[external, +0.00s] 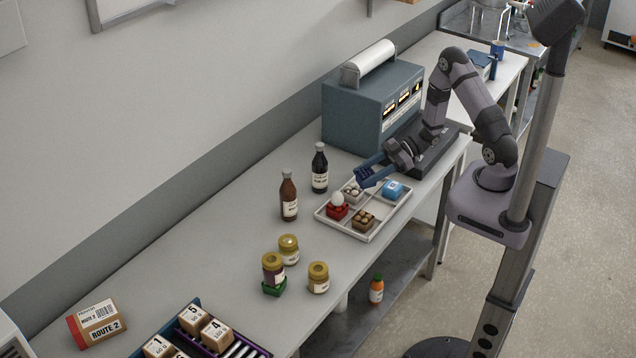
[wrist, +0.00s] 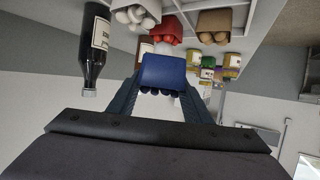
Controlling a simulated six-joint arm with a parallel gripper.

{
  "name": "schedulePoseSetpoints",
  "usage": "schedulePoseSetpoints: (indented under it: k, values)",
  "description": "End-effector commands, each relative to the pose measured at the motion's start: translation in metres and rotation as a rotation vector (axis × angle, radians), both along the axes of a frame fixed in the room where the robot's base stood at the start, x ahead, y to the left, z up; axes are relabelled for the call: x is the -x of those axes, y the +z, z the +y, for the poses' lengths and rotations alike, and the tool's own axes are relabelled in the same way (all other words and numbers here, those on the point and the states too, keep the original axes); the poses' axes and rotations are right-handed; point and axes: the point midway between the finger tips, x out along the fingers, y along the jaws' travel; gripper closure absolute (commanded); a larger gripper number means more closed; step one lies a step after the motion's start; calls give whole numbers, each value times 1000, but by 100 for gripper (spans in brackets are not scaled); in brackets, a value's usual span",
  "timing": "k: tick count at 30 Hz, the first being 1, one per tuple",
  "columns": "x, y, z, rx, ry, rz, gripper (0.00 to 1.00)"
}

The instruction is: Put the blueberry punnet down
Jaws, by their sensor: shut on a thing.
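My gripper (external: 366,175) has blue fingers and is above the back-left edge of the white divided tray (external: 378,230). In the wrist view, my gripper (wrist: 165,98) is shut on the dark blue blueberry punnet (wrist: 163,70), with dark round berries at its lower edge. In the external view the punnet is hard to tell from the fingers. The tray's compartments hold a white punnet (external: 353,192), a red punnet (external: 337,212), a brown punnet (external: 363,220) and a light blue labelled item (external: 393,190). I cannot tell whether the held punnet touches anything.
Two dark bottles (external: 289,197) (external: 320,170) stand left of the tray. Several gold-lidded jars (external: 318,278) stand in front. A blue-grey machine (external: 370,108) is behind. A Route 2 box (external: 97,323) lies far left.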

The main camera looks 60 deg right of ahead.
Motion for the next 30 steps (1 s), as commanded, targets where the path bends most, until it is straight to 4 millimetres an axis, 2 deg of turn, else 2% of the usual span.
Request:
schedulePoseSetpoints:
  k: [1,8,14,21,24,30]
  values:
    - [3,-6,18,0,64,-2,82]
    - [23,-24,95,0,333,-2,82]
    - [48,-37,173,0,524,-2,82]
    - [93,-47,264,-1,714,-2,82]
    - [116,-49,296,-1,784,-4,82]
    - [158,-53,344,0,887,-3,82]
